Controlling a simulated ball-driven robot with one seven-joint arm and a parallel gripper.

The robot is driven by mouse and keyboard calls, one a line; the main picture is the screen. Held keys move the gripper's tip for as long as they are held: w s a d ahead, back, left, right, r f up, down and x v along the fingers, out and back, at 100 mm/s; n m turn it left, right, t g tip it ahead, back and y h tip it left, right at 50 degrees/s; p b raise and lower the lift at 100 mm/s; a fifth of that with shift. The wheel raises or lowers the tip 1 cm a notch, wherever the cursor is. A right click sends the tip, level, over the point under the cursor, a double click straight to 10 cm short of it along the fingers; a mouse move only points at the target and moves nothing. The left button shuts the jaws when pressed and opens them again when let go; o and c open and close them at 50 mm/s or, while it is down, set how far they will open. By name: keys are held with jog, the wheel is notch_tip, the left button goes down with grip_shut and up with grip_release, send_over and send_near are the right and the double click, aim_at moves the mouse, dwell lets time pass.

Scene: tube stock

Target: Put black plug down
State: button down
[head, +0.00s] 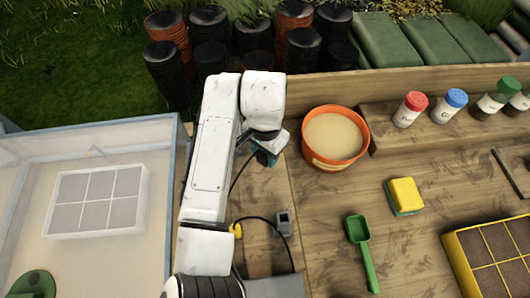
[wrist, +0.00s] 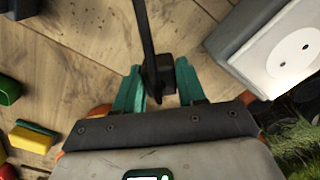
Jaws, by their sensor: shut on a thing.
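My gripper (head: 268,156) is over the wooden bench, left of the orange pot in the head view. In the wrist view, its green fingers (wrist: 160,90) are shut on the black plug (wrist: 161,72). A black cable (wrist: 146,25) runs from the plug up out of the wrist picture. In the head view my gripper and arm hide the plug, and a cable hangs below the gripper. A white socket (wrist: 290,55) with two holes shows at the wrist view's upper right, apart from the plug.
An orange pot of sand-coloured material (head: 335,136) stands right of my gripper. A small grey device (head: 284,222) with a cable lies nearer. A yellow and green sponge (head: 404,196) and a green scoop (head: 361,246) lie further right. Bare bench (head: 325,205) lies between them.

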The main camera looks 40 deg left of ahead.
jog(key=shift+f, duration=0.55)
jog(key=shift+f, duration=0.4)
jog(key=shift+f, duration=0.2)
jog(key=c, duration=0.7)
grip_release()
jog(key=shift+o, duration=0.2)
jog(key=shift+r, duration=0.1)
notch_tip(320, 180, up, 13)
jog(key=shift+b, duration=0.3)
